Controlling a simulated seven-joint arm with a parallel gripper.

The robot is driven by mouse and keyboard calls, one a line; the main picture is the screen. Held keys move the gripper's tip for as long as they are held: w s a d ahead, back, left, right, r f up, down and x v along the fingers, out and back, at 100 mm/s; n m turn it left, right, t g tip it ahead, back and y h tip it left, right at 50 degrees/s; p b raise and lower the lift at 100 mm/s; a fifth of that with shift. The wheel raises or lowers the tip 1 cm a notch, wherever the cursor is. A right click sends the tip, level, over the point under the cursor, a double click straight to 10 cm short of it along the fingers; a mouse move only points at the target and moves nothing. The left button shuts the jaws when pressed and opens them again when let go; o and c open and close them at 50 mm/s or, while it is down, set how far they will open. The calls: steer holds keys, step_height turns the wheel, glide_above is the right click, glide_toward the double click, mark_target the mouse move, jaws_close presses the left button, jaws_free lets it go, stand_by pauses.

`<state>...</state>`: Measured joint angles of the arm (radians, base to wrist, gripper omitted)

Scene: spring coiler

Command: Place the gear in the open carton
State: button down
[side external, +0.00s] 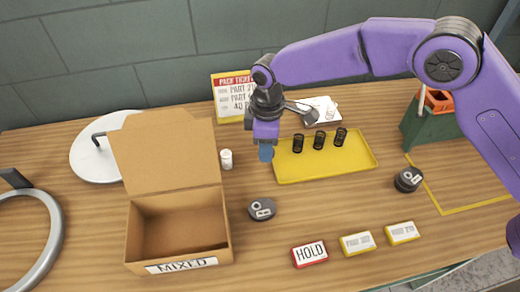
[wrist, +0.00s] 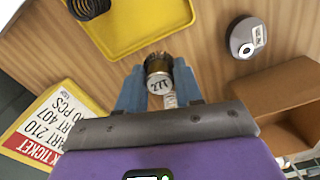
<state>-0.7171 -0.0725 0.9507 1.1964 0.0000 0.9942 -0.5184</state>
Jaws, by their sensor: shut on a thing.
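My gripper (wrist: 160,88) is shut on a small round part with a ribbed brass-and-dark side and a grey numbered end face, which I take to be the gear (wrist: 159,68). In the side external view my gripper (side external: 265,153) points down above the table, left of the yellow tray, and the fingers hide the part. The open carton (side external: 180,258), brown with a MIXED label, stands at front left of the gripper. Its lid is raised at the back and its visible inside looks empty. The carton (wrist: 275,85) also shows at the right in the wrist view.
A yellow tray (side external: 325,174) holds three dark springs (side external: 320,140). A dark labelled disc (side external: 262,209) lies between carton and tray; another (side external: 408,179) lies at right. A small white bottle (side external: 226,159) stands beside the carton lid. A HOLD block (side external: 310,253) lies in front.

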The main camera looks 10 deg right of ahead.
steer(key=s+d+r, duration=0.8)
steer(key=s+d, duration=0.1)
glide_toward(214, 233)
step_height(214, 233, down, 6)
steer(key=shift+w+a+f, duration=0.1)
steer(key=shift+f, duration=0.1)
stand_by(0.8)
steer(key=shift+f, duration=0.1)
steer(key=c, duration=0.7)
jaws_free()
steer(key=shift+c, duration=0.2)
